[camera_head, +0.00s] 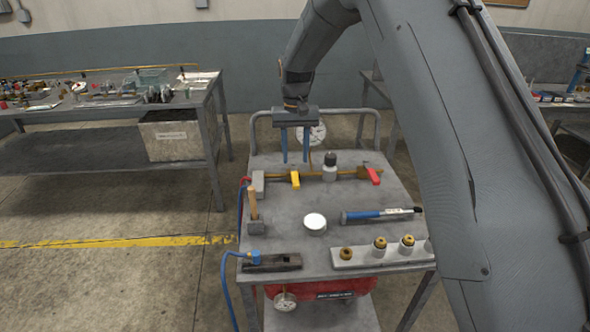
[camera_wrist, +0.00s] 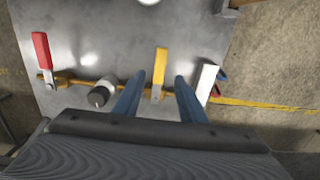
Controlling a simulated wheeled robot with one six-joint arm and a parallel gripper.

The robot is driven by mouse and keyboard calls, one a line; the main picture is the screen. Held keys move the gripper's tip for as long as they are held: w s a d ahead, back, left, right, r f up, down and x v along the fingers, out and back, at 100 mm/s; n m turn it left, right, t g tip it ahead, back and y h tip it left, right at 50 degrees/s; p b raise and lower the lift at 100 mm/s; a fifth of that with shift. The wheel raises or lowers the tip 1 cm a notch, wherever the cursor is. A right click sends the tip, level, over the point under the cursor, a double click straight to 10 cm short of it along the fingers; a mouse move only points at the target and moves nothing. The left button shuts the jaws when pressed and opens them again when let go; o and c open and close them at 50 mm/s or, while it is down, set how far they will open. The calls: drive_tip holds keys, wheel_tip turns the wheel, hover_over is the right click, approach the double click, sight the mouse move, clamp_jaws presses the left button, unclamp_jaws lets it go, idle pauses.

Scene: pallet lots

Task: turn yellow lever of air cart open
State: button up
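The air cart (camera_head: 285,205) is a grey table with a brass pipe (camera_head: 325,175) along its back part. The yellow lever (camera_head: 296,179) sits on the left part of this pipe. In the wrist view the yellow lever (camera_wrist: 160,66) points crosswise to the pipe. My gripper (camera_head: 295,160) is open and empty, its blue fingers pointing down with their tips just above the yellow lever in the head view. In the wrist view my gripper (camera_wrist: 160,80) has one finger on each side of the lever, with no visible contact. The exact height gap cannot be told.
A red lever (camera_head: 373,174) is on the same pipe at the right, with a black-topped white fitting (camera_head: 330,165) between. A grey block (camera_head: 258,184) ends the pipe at left. A gauge (camera_head: 318,134) stands behind. A mallet (camera_head: 254,213), white puck (camera_head: 315,222) and blue-handled tool (camera_head: 365,214) lie in front.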

sight(295, 178)
drive_tip(key=shift+f+p, duration=1.15)
drive_tip(key=shift+f, duration=2.7)
clamp_jaws()
